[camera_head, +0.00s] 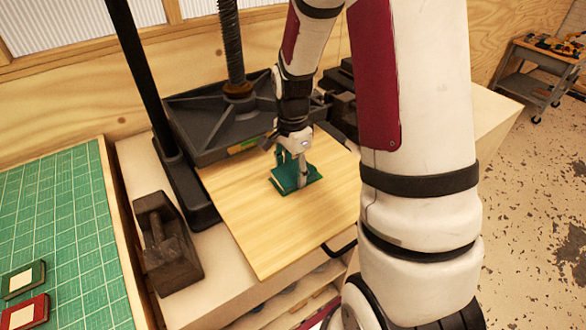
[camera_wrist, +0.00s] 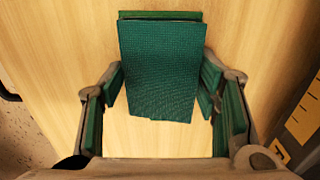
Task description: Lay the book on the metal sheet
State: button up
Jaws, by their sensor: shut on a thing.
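The book (camera_head: 284,186) has a dark green cloth cover and is low over a pale wood-grained board in the head view; I cannot tell whether it touches. In the wrist view the green book (camera_wrist: 160,70) fills the upper middle, with a lighter green strip along its far edge. My gripper (camera_head: 292,170) is above the book in the head view. In the wrist view my gripper (camera_wrist: 163,88) has its green-padded fingers on both sides of the book, shut on it. I cannot make out bare metal on the board (camera_head: 250,225).
A black screw press (camera_head: 235,115) stands just behind the board. A dark block with a handle (camera_head: 165,245) lies at the left. A green cutting mat (camera_head: 60,215) at far left bears a small green book (camera_head: 22,280) and a red book (camera_head: 25,312). The board's front is clear.

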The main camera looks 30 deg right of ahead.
aim_at(293, 173)
jog(key=shift+f, duration=0.1)
jog(key=o, duration=1.2)
notch_tip(293, 173, up, 12)
jog(key=b, duration=0.1)
jog(key=s+a+r+n+t, duration=0.1)
jog(key=s+a+r+n, duration=0.2)
jog(key=s+a+n, duration=0.1)
jog(key=s+a+r+n+t, duration=0.2)
jog(key=s+a+r+n, duration=0.2)
jog(key=s+n, duration=0.3)
jog(key=s+a+r+n+t, duration=0.2)
jog(key=s+a+r+n, duration=0.2)
jog(key=n, duration=0.3)
jog(key=shift+s+a+r, duration=0.1)
jog(key=shift+s+r, duration=0.15)
jog(key=shift+s, duration=0.55)
jog(key=shift+c, duration=0.3)
